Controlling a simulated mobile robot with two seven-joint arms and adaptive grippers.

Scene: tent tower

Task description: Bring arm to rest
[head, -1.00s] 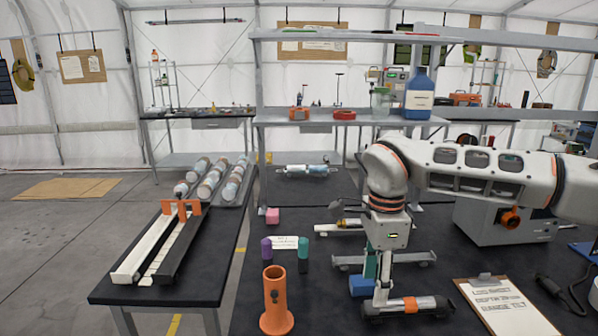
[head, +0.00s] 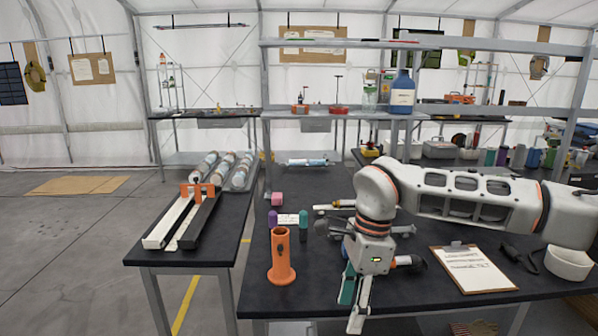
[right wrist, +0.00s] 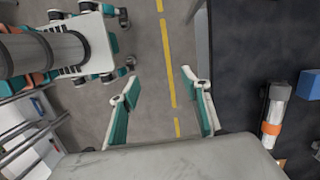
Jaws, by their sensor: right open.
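My right arm (head: 460,198) comes in from the right and reaches over the dark workbench. My right gripper (head: 353,300) points down at the bench's front edge, in front of the objects. Its white and teal fingers are apart with nothing between them. In the right wrist view the open gripper (right wrist: 158,76) hangs over bare floor, with the bench (right wrist: 240,60) to the right. My left gripper is not in view.
An orange holder (head: 281,258) stands left of the gripper. A clipboard (head: 470,266) lies to its right. A tube with an orange band (right wrist: 272,120) and a blue block (right wrist: 308,85) lie on the bench. Floor with a yellow line (right wrist: 166,60) is clear.

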